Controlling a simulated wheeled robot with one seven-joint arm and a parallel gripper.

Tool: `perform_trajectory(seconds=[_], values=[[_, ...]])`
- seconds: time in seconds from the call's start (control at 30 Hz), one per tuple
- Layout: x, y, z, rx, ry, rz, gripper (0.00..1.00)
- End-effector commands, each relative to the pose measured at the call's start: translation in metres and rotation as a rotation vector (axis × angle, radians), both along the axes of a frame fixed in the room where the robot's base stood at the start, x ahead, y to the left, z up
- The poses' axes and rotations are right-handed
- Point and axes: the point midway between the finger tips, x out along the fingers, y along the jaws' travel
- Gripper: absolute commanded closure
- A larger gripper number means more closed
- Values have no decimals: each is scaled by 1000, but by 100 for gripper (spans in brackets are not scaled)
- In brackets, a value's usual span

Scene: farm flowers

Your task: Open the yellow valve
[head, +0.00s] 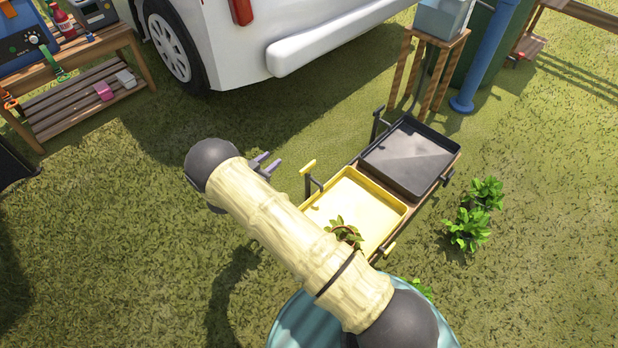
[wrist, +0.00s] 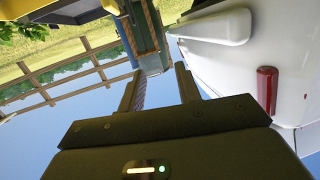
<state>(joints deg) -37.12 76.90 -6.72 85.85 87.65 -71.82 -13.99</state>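A small yellow handle (head: 308,167), which looks like the yellow valve, sits on a dark post at the back left corner of the yellow tray (head: 342,208). Whether it is open or shut cannot be told. My gripper (head: 266,163) is left of the handle in the head view, apart from it and above the grass. Its two fingers are spread with nothing between them, as the wrist view (wrist: 159,88) also shows. The wrist picture appears upside down; a yellow edge (wrist: 40,10) shows at its top left, and the handle cannot be made out there.
A dark tray (head: 410,155) stands beside the yellow one, with a black handle behind it. A white vehicle (head: 310,45) is behind. A blue pipe (head: 487,55) stands at the back right. Leafy plants (head: 470,228) grow on the right.

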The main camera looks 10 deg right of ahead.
Motion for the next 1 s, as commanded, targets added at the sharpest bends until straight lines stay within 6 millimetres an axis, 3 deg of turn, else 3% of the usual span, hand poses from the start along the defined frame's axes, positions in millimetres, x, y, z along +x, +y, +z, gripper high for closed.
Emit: perform_trajectory(seconds=[0.03,0.1,0.2,0.3,0.77,1.0], values=[[-8,2,-34,-28,-10,-22,66],[-20,4,-60,-68,-26,-58,66],[-36,6,-89,-118,-46,-105,66],[-48,7,-107,-154,-60,-140,66],[-55,6,-111,-174,-67,-161,66],[-44,-10,-113,-175,-68,-161,66]])
